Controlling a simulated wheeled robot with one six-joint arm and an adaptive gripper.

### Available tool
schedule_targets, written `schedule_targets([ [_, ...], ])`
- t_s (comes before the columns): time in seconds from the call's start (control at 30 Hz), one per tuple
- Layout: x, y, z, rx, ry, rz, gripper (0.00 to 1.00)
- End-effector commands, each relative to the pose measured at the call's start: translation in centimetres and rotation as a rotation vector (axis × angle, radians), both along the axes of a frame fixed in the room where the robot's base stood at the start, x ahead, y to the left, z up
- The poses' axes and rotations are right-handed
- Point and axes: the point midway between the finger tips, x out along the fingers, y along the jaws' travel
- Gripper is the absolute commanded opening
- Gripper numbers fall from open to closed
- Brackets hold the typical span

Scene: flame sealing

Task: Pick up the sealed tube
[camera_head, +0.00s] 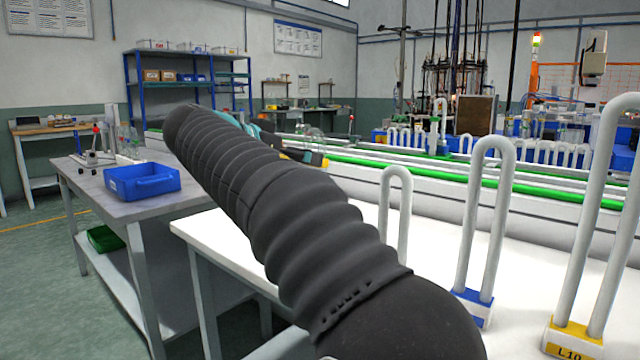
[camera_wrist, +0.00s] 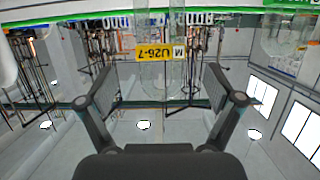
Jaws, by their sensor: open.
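In the wrist view, which looks upside down, a clear glass tube with a yellow and white label (camera_wrist: 160,53) reading "U26-7" and "M" shows beyond my gripper (camera_wrist: 158,80). The label appears between the two spread fingers. My gripper is open, with nothing visibly held between its pads. How far the tube is from the fingers is hard to tell, and whether it is sealed cannot be made out. In the head view my sleeved arm reaches to the far left and hides most of the gripper and this tube.
White U-shaped tubes stand on the white table (camera_head: 225,235) at right: one in a blue base (camera_head: 470,306), one in a yellow base (camera_head: 573,340) marked "L10". A blue bin (camera_head: 142,182) sits on the grey workbench at left. A green-edged conveyor (camera_head: 440,175) runs behind.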

Motion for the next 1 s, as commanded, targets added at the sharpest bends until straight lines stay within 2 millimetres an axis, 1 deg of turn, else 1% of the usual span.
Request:
schedule_targets([
  [0.23,1.0,-0.9,-0.4,-0.001,0.001,-0.003,0.92],
  [0.53,4.0,-3.2,-1.6,0.000,0.000,-0.004,0.92],
  [0.77,4.2,-3.2,-1.7,0.000,0.000,-0.001,0.92],
  [0.8,4.2,-3.2,-1.7,0.000,0.000,-0.001,0.89],
  [0.87,4.2,-3.2,-1.7,0.000,0.000,-0.001,0.74],
  [0.9,4.2,-3.2,-1.7,0.000,0.000,-0.001,0.64],
  [0.97,4.2,-3.3,-1.7,0.000,0.000,-0.001,0.49],
  [1.0,4.2,-3.3,-1.7,0.000,0.000,-0.001,0.39],
])
